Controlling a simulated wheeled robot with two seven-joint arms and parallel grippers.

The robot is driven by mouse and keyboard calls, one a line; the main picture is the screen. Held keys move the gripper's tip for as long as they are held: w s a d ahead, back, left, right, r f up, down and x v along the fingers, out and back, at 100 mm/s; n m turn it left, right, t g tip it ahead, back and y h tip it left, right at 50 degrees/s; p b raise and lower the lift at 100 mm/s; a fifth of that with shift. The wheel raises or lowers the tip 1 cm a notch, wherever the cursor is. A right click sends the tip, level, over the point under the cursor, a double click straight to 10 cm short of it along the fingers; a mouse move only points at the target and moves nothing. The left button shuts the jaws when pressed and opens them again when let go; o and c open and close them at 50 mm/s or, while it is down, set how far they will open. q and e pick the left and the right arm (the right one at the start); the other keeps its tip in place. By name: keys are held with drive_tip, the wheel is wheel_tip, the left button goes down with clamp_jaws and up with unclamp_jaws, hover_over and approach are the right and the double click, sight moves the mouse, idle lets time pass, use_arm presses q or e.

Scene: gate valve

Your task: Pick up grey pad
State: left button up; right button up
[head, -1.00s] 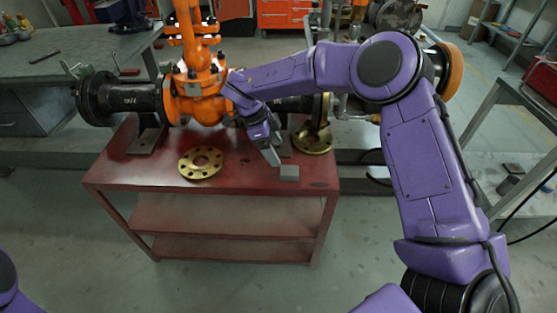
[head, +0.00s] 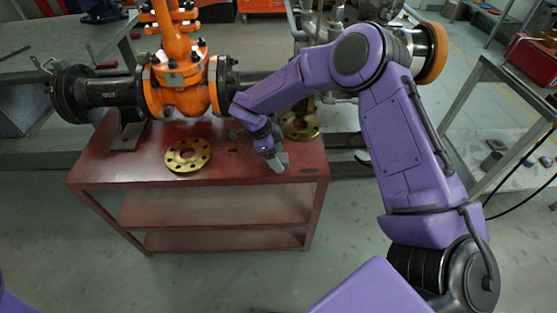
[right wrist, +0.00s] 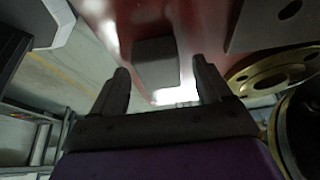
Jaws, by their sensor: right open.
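The grey pad (right wrist: 157,62) is a small dark block on the red table. In the right wrist view it lies between and just beyond my fingertips, with a gap on both sides. My right gripper (right wrist: 160,78) is open, with nothing held. In the head view the right gripper (head: 273,158) is down at the pad near the table's front right; the fingers and pad overlap there, so contact cannot be told. My left gripper is out of view.
The red table (head: 120,166) bears a brass flange ring (head: 187,155) left of my gripper. Another brass flange (head: 299,128) is behind it. The orange gate valve (head: 182,80) and black pipe (head: 100,91) stand at the back left. The table's front middle is clear.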

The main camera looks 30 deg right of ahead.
sight(283, 157)
drive_tip(key=c, duration=1.1)
drive_tip(key=shift+r, duration=0.1)
drive_tip(key=shift+c, duration=0.2)
drive_tip(key=shift+r, duration=0.25)
wheel_tip(283, 157, up, 3)
drive_tip(key=shift+f, duration=0.1)
drive_tip(key=s+a+r, duration=0.8)
drive_tip(key=a+r, duration=0.1)
drive_tip(key=a, duration=0.2)
drive_tip(key=shift+s+r, duration=0.3)
drive_tip(key=shift+s, duration=0.1)
drive_tip(key=shift+o, duration=0.9)
drive_tip(key=shift+f, duration=0.1)
drive_tip(key=shift+c, duration=0.3)
